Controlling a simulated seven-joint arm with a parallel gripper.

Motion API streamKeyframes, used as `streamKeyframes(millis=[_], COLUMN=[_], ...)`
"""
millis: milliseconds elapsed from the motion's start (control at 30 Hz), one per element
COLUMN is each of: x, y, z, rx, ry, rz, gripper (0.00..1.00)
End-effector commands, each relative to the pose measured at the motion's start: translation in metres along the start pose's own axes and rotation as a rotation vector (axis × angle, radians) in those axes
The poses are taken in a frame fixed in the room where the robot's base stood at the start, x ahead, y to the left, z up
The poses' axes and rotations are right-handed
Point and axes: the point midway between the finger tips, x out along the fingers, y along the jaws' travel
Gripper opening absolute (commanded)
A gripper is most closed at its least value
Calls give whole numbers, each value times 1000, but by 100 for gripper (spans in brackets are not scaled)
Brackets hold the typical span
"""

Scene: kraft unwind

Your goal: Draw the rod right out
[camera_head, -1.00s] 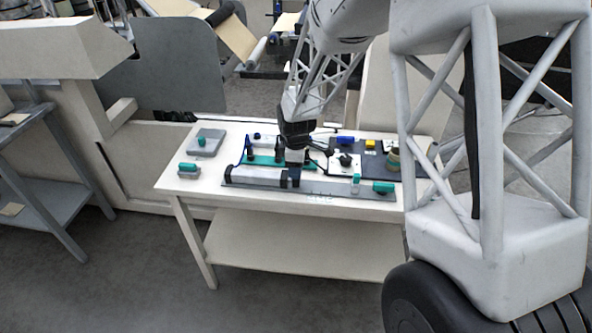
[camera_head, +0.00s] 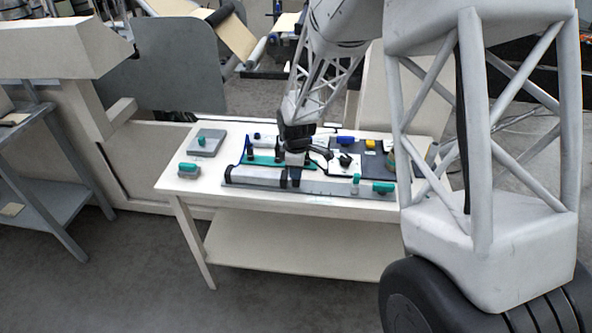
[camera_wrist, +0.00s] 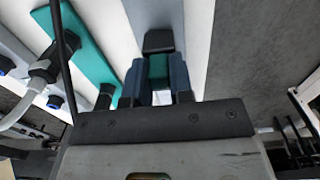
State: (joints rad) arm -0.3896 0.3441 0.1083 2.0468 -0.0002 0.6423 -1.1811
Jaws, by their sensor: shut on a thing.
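My gripper (camera_head: 296,160) is low over the middle of the table, at the long grey bar. In the wrist view its two blue-grey fingers (camera_wrist: 158,82) are shut on a small teal piece (camera_wrist: 158,66). A black block (camera_wrist: 158,41) sits just beyond that piece, at the near end of a grey bar (camera_wrist: 155,14). Which part is the rod, and how far it is inside anything, I cannot tell. In the head view, the long grey bar (camera_head: 328,186) lies along the table's front, with a teal handle (camera_head: 383,187) at its right end.
A teal strip with dark posts (camera_head: 265,160) lies behind the bar; it also shows in the wrist view (camera_wrist: 85,50). A dark panel (camera_head: 350,165) is at the back right. The table's front left (camera_head: 200,188) is bare.

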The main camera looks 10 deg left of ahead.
Motion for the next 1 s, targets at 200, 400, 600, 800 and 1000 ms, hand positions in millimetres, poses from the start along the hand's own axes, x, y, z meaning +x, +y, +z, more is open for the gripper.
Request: streamKeyframes(millis=[200, 400, 600, 800, 1000], x=[0, 0, 0, 0, -1], y=[0, 0, 1, 1, 0], z=[8, 37, 69, 100, 121], rx=[2, 4, 3, 3, 2], ry=[0, 0, 0, 0, 0], rz=[0, 0, 0, 1, 1], gripper=[0, 0, 0, 0, 0])
